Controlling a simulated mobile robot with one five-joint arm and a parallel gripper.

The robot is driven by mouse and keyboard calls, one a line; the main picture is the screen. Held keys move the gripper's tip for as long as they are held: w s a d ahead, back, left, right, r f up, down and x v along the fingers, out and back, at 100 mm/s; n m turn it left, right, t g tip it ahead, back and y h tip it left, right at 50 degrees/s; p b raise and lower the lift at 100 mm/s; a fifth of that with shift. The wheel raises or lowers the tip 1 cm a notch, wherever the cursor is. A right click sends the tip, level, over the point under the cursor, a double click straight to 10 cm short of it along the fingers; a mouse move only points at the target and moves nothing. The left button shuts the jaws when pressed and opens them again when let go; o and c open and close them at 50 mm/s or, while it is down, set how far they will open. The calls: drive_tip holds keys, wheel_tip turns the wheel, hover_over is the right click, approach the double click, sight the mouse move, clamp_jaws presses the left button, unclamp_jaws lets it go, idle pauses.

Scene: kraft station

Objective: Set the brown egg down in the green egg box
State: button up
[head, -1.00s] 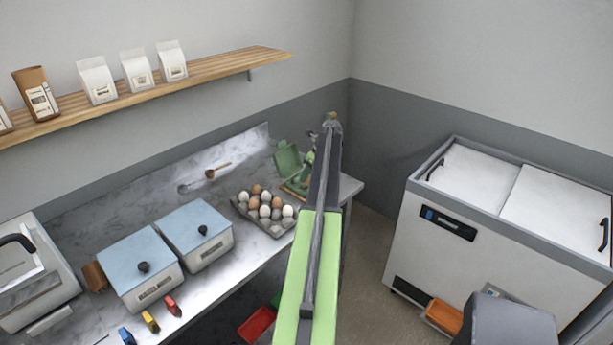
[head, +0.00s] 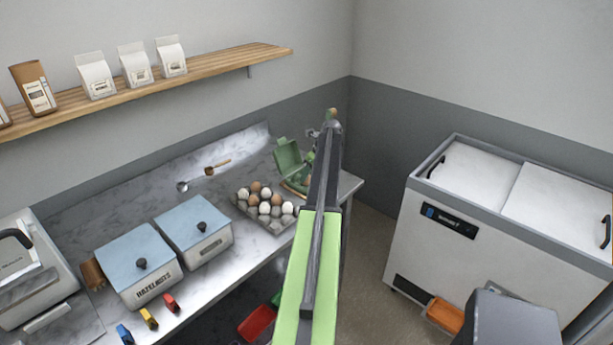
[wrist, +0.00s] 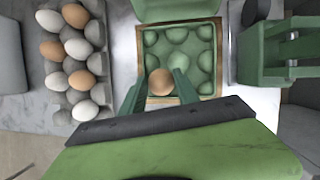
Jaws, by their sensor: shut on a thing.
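The brown egg (wrist: 160,82) is between the two fingers of my gripper (wrist: 158,88) in the wrist view, and the gripper is shut on it. The green egg box (wrist: 206,59) is open, with its lid (wrist: 175,8) at the top of that view. The egg appears over the box's lower left cups; I cannot tell whether it touches them. The other visible cups look empty. In the head view the box's raised lid (head: 288,158) shows left of my arm, which hides much of the box and my gripper.
A grey tray (head: 271,226) of brown and white eggs stands left of the box; it also shows in the wrist view (wrist: 57,116). A dark green object (wrist: 268,52) is close on the right. Blue-lidded bins (head: 195,222) stand farther left on the marble counter.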

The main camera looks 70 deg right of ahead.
drive_tip(key=shift+f+b, duration=0.9)
drive_tip(key=shift+f, duration=0.1)
idle(0.4)
drive_tip(key=o, duration=0.9)
drive_tip(key=p+v, duration=1.6)
drive_tip(key=v, duration=0.1)
drive_tip(key=shift+s+r, duration=0.1)
drive_tip(key=shift+r, duration=0.2)
